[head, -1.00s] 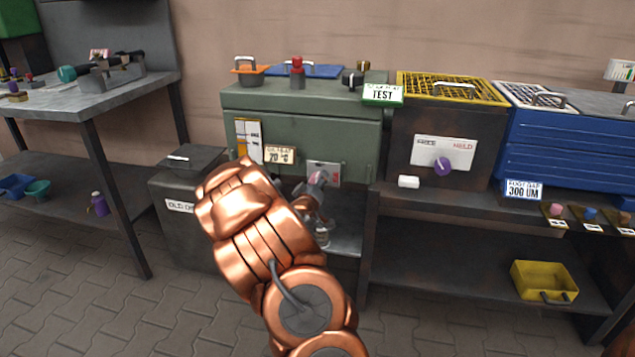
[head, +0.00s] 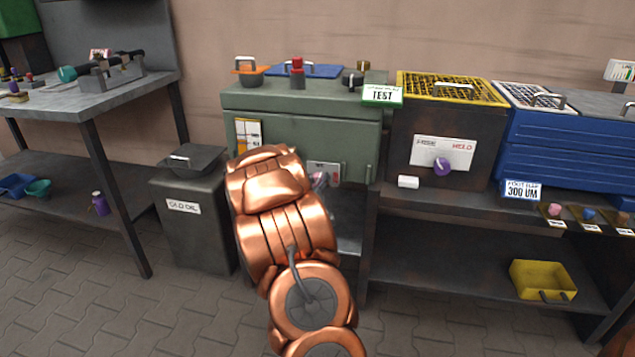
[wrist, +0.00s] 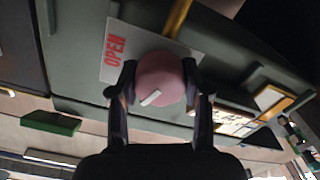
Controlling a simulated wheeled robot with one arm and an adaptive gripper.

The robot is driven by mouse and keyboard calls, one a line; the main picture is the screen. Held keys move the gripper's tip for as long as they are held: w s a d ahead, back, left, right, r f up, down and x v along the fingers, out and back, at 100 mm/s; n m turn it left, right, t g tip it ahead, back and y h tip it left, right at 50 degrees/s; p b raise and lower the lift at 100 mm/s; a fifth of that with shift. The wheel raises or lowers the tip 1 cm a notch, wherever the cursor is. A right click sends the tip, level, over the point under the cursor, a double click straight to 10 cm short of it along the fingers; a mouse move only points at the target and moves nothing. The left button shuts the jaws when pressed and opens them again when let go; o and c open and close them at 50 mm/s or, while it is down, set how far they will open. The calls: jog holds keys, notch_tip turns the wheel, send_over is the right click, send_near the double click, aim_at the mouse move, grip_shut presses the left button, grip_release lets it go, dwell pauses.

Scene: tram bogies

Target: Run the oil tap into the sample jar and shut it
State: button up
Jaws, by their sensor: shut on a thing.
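My gripper (wrist: 158,84) is shut on the knob, one finger on each side. In the head view the plate (head: 330,171) shows on the front of the green tank (head: 345,130), and a little pink shows beside my arm. My copper arm covers most of the gripper there. The sample jar and the tap's outlet are hidden in both views, so I cannot tell whether oil runs.
The grey OLD OIL bin (head: 190,235) stands left of the tank. A dark box with a purple knob (head: 442,167) and a white block (head: 408,182) are to the right. A yellow bin (head: 543,280) lies on the lower shelf.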

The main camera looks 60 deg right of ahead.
jog(key=o, duration=1.2)
jog(key=shift+c, duration=0.2)
jog(key=shift+a, duration=0.1)
jog(key=v, duration=0.7)
jog(key=shift+a, duration=0.15)
dwell(0.9)
